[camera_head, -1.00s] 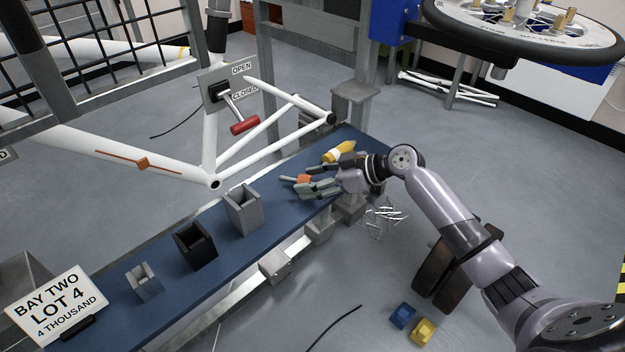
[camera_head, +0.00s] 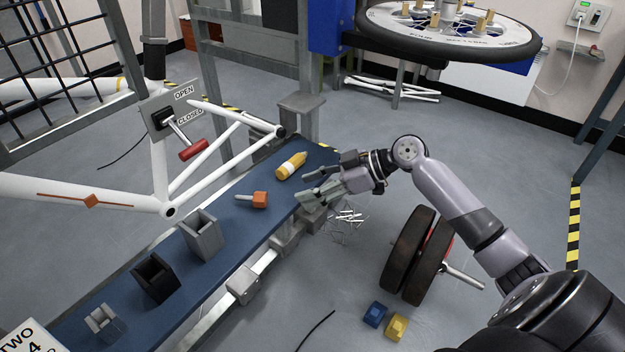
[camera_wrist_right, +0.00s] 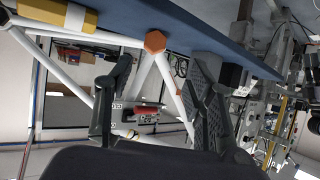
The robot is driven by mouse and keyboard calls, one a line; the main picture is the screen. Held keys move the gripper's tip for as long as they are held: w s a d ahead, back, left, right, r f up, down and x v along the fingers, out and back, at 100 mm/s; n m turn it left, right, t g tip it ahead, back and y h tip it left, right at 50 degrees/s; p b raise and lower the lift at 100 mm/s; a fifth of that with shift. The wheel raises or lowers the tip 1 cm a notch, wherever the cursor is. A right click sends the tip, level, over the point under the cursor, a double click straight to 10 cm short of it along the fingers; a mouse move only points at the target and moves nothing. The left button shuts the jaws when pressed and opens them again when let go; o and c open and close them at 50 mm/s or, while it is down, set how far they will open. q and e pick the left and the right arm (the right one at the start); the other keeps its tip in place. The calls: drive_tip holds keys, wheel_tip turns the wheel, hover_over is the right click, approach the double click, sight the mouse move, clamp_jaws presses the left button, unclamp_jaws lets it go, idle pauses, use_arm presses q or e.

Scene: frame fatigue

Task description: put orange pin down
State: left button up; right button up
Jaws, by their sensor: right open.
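The orange pin (camera_head: 259,199) lies on the blue bench top (camera_head: 232,216), its orange hexagonal head toward my gripper and its grey shaft pointing left. The head also shows end-on in the right wrist view (camera_wrist_right: 155,41), beyond the fingers. My right gripper (camera_head: 308,187) is open and empty, to the right of the pin and apart from it, near the bench's right edge. Its two dark fingers are spread wide in the right wrist view (camera_wrist_right: 160,100). My left gripper is not in view.
A yellow bottle (camera_head: 290,166) lies behind the pin. A grey holder (camera_head: 203,236), a black holder (camera_head: 156,278) and a smaller grey one (camera_head: 104,323) stand along the bench. A white bike frame (camera_head: 160,180) with a red-handled lever (camera_head: 193,150) rises behind. Wheels (camera_head: 418,258) stand on the floor.

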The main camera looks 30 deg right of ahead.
drive_tip(key=s+a+f+m+g+h, duration=0.1)
drive_tip(key=s+a+f+g+h, duration=0.1)
drive_tip(key=s+a+f, duration=0.45)
drive_tip(key=s+a+f+m+g+h, duration=0.1)
drive_tip(key=s+a+f+h, duration=0.15)
drive_tip(key=s+f, duration=0.55)
drive_tip(key=s+f+m+h, duration=0.1)
drive_tip(key=s+m+h, duration=0.4)
drive_tip(key=s, duration=0.7)
drive_tip(key=shift+a+f+m+g, duration=0.35)
drive_tip(key=shift+a+m+g, duration=0.1)
drive_tip(key=shift+m, duration=0.25)
drive_tip(key=shift+f, duration=0.1)
